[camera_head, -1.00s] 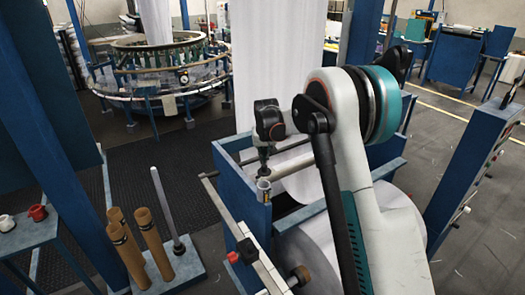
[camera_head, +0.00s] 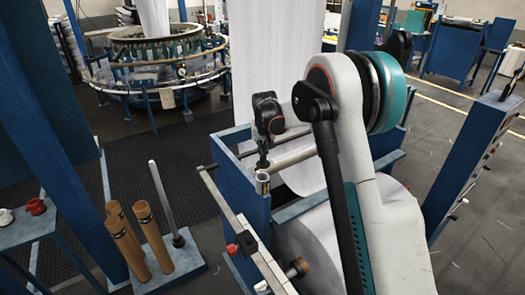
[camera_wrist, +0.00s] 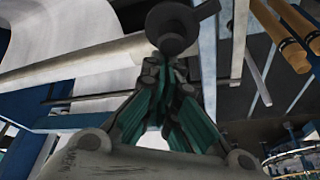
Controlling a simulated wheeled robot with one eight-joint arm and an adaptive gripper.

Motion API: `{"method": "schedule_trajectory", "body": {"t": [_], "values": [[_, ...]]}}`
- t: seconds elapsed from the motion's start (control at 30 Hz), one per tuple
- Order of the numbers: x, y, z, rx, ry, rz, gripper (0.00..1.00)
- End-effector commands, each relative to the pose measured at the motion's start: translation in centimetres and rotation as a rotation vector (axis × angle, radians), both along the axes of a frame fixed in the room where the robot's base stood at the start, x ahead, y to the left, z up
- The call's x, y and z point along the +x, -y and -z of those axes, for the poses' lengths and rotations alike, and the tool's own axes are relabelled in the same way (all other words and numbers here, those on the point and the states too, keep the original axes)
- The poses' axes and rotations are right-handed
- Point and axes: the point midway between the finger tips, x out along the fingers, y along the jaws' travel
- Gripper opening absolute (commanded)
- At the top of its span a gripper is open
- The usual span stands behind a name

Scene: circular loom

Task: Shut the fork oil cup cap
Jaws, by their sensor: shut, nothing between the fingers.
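The fork oil cup (camera_head: 262,184) is a small pale cup on the top corner of the blue frame, near the picture's middle in the head view. My gripper (camera_head: 262,165) points down just above it, its fingers shut and empty. In the wrist view my teal-padded fingers (camera_wrist: 168,95) come together toward a dark round piece (camera_wrist: 172,27), with a dark flap (camera_wrist: 207,9) beside it. This looks like the cup and its cap, seen close ahead of the fingertips. I cannot tell the cap's exact angle or whether the fingers touch it.
The blue frame (camera_head: 238,190) carries a pale roller (camera_head: 292,156) and a large white fabric roll (camera_head: 315,240) beside the cup. A rail with a red knob (camera_head: 232,249) runs along its left side. Dark floor lies between.

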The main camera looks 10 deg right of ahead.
Motion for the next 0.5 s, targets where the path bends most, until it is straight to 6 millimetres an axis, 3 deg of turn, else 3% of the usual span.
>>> {"method": "schedule_trajectory", "body": {"t": [0.27,0.5], "values": [[-0.3,0.4,0.1,-0.001,0.0,0.07,0.0],[-1.2,1.1,0.2,0.0,-0.001,0.233,0.0]]}}
